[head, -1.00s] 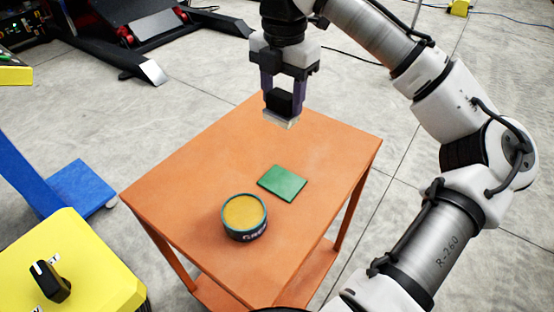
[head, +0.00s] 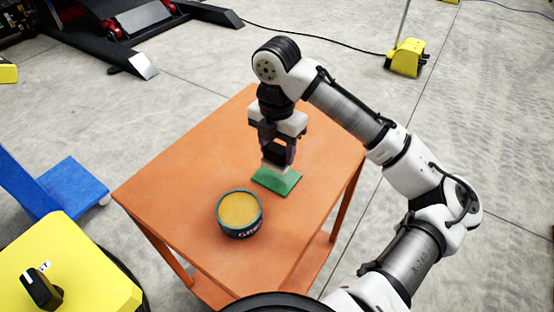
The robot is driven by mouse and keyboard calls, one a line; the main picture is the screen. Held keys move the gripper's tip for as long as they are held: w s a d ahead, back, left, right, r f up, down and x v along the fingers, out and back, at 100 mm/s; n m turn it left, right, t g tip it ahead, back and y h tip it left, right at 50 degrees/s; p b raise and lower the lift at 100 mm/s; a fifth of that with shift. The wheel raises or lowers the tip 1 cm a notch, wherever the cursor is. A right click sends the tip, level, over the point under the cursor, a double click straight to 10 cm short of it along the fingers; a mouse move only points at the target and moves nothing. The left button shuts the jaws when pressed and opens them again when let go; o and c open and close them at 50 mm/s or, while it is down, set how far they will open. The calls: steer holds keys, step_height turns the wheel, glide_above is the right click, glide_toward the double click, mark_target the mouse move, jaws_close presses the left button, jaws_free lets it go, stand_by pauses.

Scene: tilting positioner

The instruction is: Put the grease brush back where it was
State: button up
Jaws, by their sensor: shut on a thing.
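The grease brush (head: 275,155) has a dark block-like handle and pale bristles that point down. My gripper (head: 276,148) is shut on it and holds it upright over the green pad (head: 284,182). The bristle end is at or just above the back left part of the pad; I cannot tell if it touches. An open tin of yellow grease (head: 239,213) stands on the orange table in front and to the left of the pad.
The orange table (head: 185,180) is otherwise clear. A yellow box with a black knob (head: 65,265) stands at the lower left, beside a blue stand (head: 70,185). A yellow pedal-like unit (head: 407,58) is on the floor behind right.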

mark_target(277, 161)
steer(key=shift+f, duration=2.15)
steer(key=o, duration=1.2)
steer(key=shift+o, duration=0.2)
steer(key=shift+r, duration=0.1)
step_height(277, 161, up, 12)
steer(key=shift+f+b, duration=0.1)
steer(key=shift+b, duration=0.2)
